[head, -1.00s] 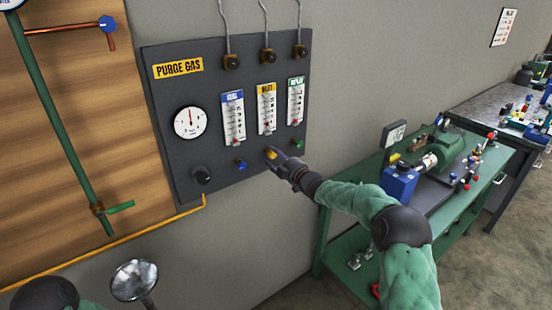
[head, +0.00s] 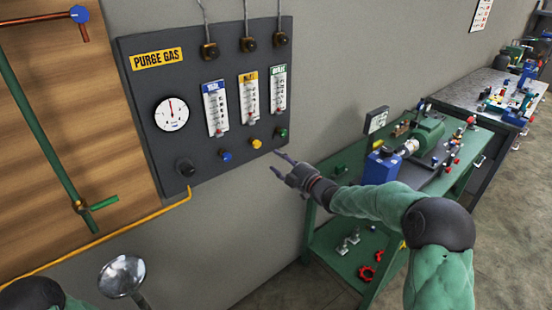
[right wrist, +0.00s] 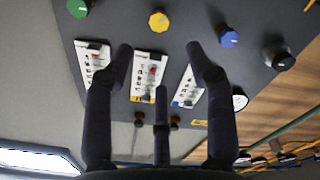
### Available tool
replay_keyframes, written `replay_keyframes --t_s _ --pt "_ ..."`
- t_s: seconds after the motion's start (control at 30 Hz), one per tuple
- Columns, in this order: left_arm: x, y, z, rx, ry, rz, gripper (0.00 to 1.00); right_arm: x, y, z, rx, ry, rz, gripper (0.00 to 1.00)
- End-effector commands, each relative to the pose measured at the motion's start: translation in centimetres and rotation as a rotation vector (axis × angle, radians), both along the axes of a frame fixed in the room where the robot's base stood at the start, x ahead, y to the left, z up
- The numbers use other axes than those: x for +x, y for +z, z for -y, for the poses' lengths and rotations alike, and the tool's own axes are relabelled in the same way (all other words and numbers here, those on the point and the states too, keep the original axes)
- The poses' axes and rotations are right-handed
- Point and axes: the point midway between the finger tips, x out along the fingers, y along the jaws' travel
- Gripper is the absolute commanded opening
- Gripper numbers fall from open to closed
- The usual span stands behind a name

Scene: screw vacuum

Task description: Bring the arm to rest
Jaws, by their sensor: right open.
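My right gripper (head: 278,163) is open and empty, off the lower right edge of the dark purge gas panel (head: 150,100). Its fingers are spread apart in the right wrist view (right wrist: 160,62), with the panel beyond them. The yellow knob (head: 256,144) is in plain view, apart from the fingers; it also shows at the top of the right wrist view (right wrist: 158,20). The blue knob (head: 226,156), green knob (head: 281,132) and black knob (head: 186,168) sit in the same row. My left gripper is not in view.
A yellow pipe (head: 120,228) runs along the wall at left. A shiny round metal piece (head: 122,276) shows at lower left.

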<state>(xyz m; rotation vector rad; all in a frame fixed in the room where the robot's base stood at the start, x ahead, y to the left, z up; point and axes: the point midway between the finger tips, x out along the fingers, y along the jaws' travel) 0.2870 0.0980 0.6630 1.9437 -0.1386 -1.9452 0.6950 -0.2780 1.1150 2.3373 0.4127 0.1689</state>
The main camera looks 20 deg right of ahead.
Motion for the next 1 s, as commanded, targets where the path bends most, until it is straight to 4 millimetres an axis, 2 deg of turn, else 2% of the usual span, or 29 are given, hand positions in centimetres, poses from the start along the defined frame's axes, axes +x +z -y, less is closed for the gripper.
replay_keyframes --t_s 0.5,0.6,0.67,0.77,0.87,1.0 --pt "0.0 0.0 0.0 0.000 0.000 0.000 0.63 -0.3 0.0 0.1 0.000 -0.001 -0.001 0.56" --pt "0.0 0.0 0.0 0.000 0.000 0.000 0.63 -0.3 -1.1 -0.2 0.020 -0.004 -0.027 0.56" --pt "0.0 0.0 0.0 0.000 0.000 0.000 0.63 -0.4 -2.8 -0.6 0.052 -0.010 -0.070 0.56" --pt "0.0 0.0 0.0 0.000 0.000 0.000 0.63 -0.9 -7.5 -1.9 0.142 -0.033 -0.188 0.56" --pt "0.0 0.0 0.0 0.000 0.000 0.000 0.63 -2.2 -13.6 -3.5 0.253 -0.072 -0.349 0.56" --pt "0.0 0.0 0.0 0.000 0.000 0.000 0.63 -5.5 -21.7 -6.2 0.398 -0.140 -0.582 0.56"
